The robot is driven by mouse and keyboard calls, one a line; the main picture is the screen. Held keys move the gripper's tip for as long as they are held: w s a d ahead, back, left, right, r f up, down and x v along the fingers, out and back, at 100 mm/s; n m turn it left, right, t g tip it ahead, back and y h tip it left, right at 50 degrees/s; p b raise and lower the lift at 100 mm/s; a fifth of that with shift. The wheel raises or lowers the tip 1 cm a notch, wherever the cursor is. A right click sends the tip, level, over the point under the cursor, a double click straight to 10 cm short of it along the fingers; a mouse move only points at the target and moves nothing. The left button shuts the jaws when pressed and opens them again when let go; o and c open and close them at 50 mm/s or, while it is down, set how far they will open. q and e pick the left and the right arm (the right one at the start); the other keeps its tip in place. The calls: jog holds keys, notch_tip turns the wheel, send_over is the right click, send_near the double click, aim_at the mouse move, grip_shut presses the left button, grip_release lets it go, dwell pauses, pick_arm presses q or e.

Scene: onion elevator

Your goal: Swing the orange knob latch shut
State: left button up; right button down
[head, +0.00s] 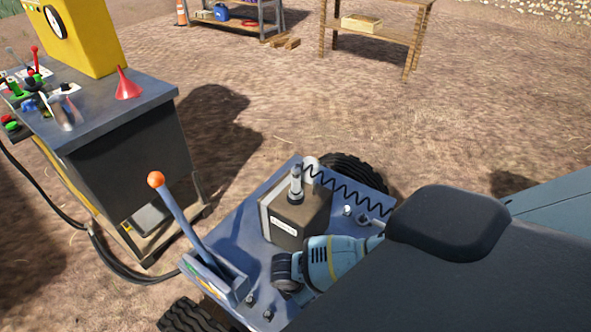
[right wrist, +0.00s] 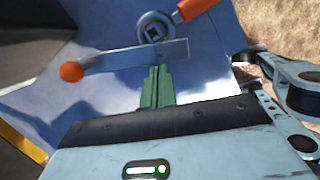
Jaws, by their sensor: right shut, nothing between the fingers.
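In the right wrist view, the latch is a flat grey bar (right wrist: 140,56) with an orange knob (right wrist: 71,72) at its left end. The bar lies across a blue panel (right wrist: 210,75). My right gripper (right wrist: 155,75) is shut and empty, with its green fingers pointing toward the bar. The fingertips are close below the bar; I cannot tell whether they touch it. My left gripper is in neither view. In the head view the latch cannot be made out.
Above the bar is a round hub (right wrist: 155,32) with an orange handle (right wrist: 195,8). In the head view, a blue lever with an orange ball (head: 156,180) stands on a wheeled blue platform beside a brown box (head: 300,215). A control desk (head: 130,140) stands left.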

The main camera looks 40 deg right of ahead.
jog(key=n, duration=0.1)
jog(key=d+n, duration=0.1)
jog(key=n, duration=0.1)
jog(key=shift+s+d+t+p, duration=0.2)
jog(key=shift+s+t+p, duration=0.1)
jog(key=shift+s+p, duration=0.1)
jog(key=shift+s+d, duration=0.15)
jog(key=shift+d, duration=0.15)
jog(key=shift+s+a, duration=0.1)
dwell(0.3)
